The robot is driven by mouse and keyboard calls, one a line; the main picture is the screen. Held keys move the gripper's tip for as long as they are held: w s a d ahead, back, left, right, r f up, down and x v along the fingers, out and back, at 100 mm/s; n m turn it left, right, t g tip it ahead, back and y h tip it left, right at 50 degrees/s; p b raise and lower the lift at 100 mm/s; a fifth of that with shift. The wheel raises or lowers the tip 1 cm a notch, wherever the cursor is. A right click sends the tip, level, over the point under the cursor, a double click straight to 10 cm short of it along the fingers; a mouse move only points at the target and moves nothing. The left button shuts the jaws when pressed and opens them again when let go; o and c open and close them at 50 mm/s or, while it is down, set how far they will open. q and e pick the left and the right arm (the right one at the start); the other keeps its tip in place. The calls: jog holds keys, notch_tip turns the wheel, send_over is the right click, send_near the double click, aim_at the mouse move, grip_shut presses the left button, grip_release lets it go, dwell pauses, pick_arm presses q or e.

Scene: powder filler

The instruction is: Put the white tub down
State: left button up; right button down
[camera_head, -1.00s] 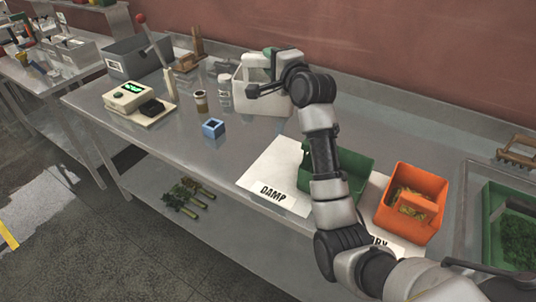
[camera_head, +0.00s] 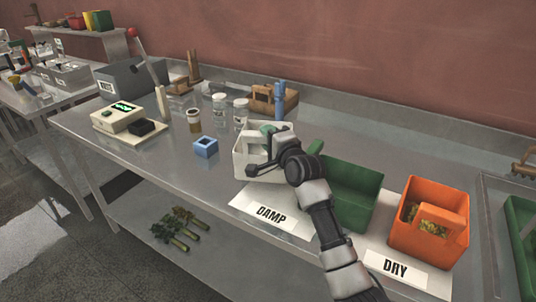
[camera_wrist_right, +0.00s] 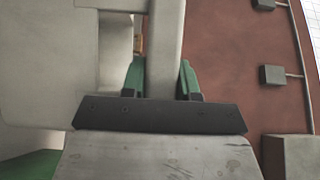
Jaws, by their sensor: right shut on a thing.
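The white tub (camera_head: 243,157) is in the middle of the head view, just behind the DAMP label, at the left of the green bin. My right gripper (camera_head: 268,132) is shut on the tub's upright handle bar. In the right wrist view, the white bar (camera_wrist_right: 165,50) passes between the green fingertips (camera_wrist_right: 162,80). The tub looks upright. I cannot tell whether its base touches the white DAMP mat (camera_head: 290,225) or hangs just above it. My arm hides the tub's right side. My left gripper is not in view.
A green bin (camera_head: 350,200) stands close at the right, and an orange bin (camera_head: 440,253) stands beyond it, behind the DRY label (camera_head: 396,270). A blue cube-shaped holder (camera_head: 205,148), clear jars (camera_head: 240,112) and a brown-topped jar (camera_head: 193,122) stand at the left.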

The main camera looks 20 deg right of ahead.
jog(key=shift+f, duration=2.1)
jog(key=shift+f, duration=0.15)
jog(key=c, duration=0.8)
grip_release()
jog(key=shift+c, duration=0.2)
jog(key=shift+s, duration=0.35)
jog(key=s+d+b, duration=0.1)
jog(key=s, duration=1)
jog(key=shift+s+d, duration=0.15)
jog(key=shift+d, duration=0.15)
